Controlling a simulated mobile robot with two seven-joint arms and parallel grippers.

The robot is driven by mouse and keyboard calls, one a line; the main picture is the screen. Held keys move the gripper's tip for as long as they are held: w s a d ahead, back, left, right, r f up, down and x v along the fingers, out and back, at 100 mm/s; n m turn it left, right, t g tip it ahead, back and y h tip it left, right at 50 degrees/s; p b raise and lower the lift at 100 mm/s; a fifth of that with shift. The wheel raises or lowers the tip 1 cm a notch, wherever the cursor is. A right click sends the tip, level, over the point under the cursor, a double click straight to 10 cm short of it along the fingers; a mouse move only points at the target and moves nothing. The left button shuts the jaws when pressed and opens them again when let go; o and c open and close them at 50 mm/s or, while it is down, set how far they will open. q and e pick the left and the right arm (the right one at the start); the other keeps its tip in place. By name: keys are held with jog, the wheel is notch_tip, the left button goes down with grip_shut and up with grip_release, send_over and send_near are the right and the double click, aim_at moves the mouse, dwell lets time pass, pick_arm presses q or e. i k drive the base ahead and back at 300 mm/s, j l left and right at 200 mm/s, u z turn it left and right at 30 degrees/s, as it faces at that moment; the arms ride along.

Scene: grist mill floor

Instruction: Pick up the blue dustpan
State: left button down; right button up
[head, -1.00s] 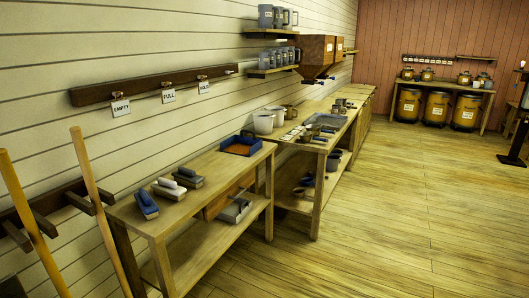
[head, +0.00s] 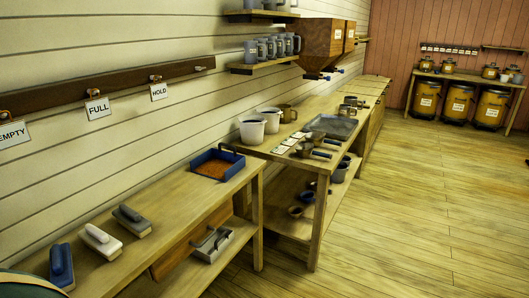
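A shallow blue pan (head: 217,154) with raised walls and an orange-brown floor or contents sits at the far end of the near wooden bench. I cannot tell if it is a dustpan; no handle shows clearly. A blue brush-like block with a raised handle (head: 61,264) lies at the bench's near left. Beside it lie a white-handled one (head: 101,241) and a grey one (head: 131,219). A grey pan-like thing with a handle (head: 211,244) is lower down, on the bench's front side. Neither of my grippers is in view.
The near bench (head: 180,205) runs along the plank wall. A second bench (head: 318,160) beyond it holds white buckets (head: 251,130), scoops and a grey tray (head: 332,126). A hopper (head: 318,48) hangs above. The floor (head: 420,200) at right is open.

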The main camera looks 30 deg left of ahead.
aim_at(219, 164)
jog(key=i+u, duration=0.3)
jog(key=i+l+u, duration=0.3)
jog(key=i, duration=0.25)
jog(key=i+l+u, duration=0.15)
jog(key=i+u, duration=0.2)
jog(key=i+l+u, duration=0.1)
jog(key=i+u, duration=0.15)
jog(key=u, duration=0.2)
jog(key=i+l+u, duration=0.15)
jog(key=u, duration=0.3)
jog(key=i+l+u, duration=0.25)
jog(key=u, duration=0.2)
